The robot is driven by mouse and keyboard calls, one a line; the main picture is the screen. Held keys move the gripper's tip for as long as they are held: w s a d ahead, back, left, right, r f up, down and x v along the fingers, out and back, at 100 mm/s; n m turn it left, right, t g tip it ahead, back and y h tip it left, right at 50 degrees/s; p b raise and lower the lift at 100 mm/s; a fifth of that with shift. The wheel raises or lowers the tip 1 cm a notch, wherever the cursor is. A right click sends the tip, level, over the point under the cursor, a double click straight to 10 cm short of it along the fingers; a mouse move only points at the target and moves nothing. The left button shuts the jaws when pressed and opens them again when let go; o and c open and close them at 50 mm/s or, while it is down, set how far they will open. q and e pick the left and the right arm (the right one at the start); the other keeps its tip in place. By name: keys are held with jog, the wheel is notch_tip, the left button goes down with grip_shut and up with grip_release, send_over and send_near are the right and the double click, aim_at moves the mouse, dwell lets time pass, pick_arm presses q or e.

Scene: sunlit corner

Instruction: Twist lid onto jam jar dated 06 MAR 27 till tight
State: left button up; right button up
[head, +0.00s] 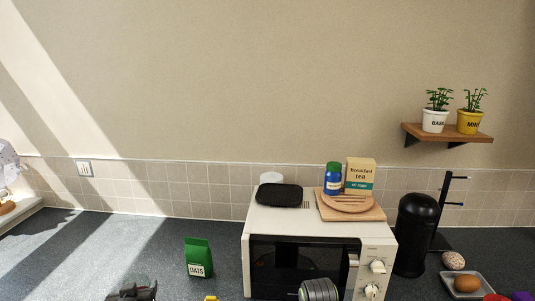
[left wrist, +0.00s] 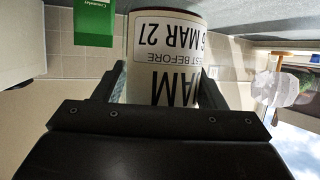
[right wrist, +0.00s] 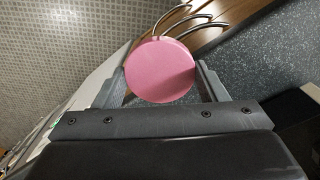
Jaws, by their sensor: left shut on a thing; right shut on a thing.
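The jam jar (left wrist: 165,35) is between the fingers of my left gripper (left wrist: 161,75) in the left wrist view. Its white label appears upside down and reads JAM, BEST BEFORE, "6 MAR 27"; the first digit of the day is cut off. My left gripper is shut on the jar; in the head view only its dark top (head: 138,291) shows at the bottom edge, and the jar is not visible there. A round pink lid (right wrist: 160,70) is between the fingers of my right gripper (right wrist: 160,76), which is shut on it. The jar's mouth is not seen.
A microwave (head: 300,220) stands mid-counter with a black tray (head: 279,194), blue jar (head: 333,180) and tea box (head: 360,175) on top. Green oats bag (head: 199,258) is to its left. Black coffee machine (head: 414,235) and egg dish (head: 467,286) are right. Left counter is clear.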

pick_arm(q)
jog(key=shift+w+d+r+b, duration=0.2)
jog(key=shift+d+r+b, duration=0.2)
jog(key=shift+d, duration=0.25)
jog(key=shift+w+d+r+b, duration=0.15)
jog(key=shift+d+r+b, duration=0.1)
jog(key=shift+d+b, duration=0.3)
pick_arm(e)
jog(key=f, duration=0.2)
jog(key=shift+w+a+f, duration=0.1)
jog(key=shift+w+f, duration=0.2)
pick_arm(q)
jog(key=s+d+r+m+h+b, duration=0.3)
jog(key=s+d+r+b, duration=0.5)
jog(key=s+d, duration=0.3)
jog(key=shift+s+d+r+h+b, duration=0.25)
jog(key=shift+s+d+b, duration=0.2)
jog(key=shift+b, duration=0.35)
pick_arm(e)
notch_tip(320, 180, down, 10)
jog(key=shift+s+r, duration=0.25)
jog(key=shift+s, duration=0.05)
pick_arm(q)
jog(key=shift+w, duration=0.1)
jog(key=shift+f, duration=0.1)
